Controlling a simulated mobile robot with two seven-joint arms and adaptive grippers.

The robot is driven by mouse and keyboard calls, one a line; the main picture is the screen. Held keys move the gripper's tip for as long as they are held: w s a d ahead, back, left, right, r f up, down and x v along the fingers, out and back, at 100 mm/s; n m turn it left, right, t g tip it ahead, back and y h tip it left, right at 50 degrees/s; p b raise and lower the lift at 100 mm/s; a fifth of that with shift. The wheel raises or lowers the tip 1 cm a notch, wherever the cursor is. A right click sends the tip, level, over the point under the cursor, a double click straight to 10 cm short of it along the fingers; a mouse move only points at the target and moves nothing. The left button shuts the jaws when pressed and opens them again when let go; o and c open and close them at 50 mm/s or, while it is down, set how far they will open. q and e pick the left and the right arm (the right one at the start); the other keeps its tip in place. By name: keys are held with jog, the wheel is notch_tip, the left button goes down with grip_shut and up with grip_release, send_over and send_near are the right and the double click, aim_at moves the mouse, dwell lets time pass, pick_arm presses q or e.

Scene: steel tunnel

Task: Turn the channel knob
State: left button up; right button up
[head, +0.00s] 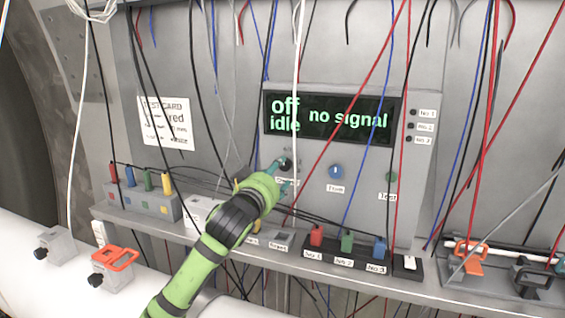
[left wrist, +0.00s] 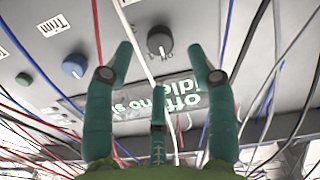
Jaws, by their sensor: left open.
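The channel knob (head: 285,163) is a dark round knob on the grey panel, below the left part of the display. Its label is partly hidden by my left gripper. In the left wrist view the knob (left wrist: 160,41) shows with a light pointer mark, between and beyond the two fingertips. My left gripper (head: 279,178) is open, with its teal fingers close to the knob, one to either side. I cannot tell whether they touch it. The display (head: 330,119) reads "off", "idle" and "no signal". My right gripper does not show.
A blue Trim knob (head: 336,171) and a green Test button (head: 391,177) sit to the right. Red, blue, white and black cables hang across the panel. Colored plugs (head: 140,180) stand at the left, and numbered blocks (head: 346,243) stand on the shelf below.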

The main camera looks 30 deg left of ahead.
aim_at(284, 166)
pick_arm(q)
jog(key=p+x, duration=0.1)
jog(key=x, duration=0.1)
jog(key=shift+w+r, duration=0.15)
jog(key=shift+w, duration=0.15)
jog(key=shift+w+a+f+p, duration=0.15)
jog(key=shift+w, duration=0.3)
jog(key=shift+w+a+f+p, duration=0.1)
jog(key=shift+w+f+p, duration=0.05)
jog(key=shift+w, duration=0.3)
jog(key=shift+s, duration=0.1)
jog(key=shift+c, duration=1.2)
jog(key=c, duration=0.7)
grip_shut()
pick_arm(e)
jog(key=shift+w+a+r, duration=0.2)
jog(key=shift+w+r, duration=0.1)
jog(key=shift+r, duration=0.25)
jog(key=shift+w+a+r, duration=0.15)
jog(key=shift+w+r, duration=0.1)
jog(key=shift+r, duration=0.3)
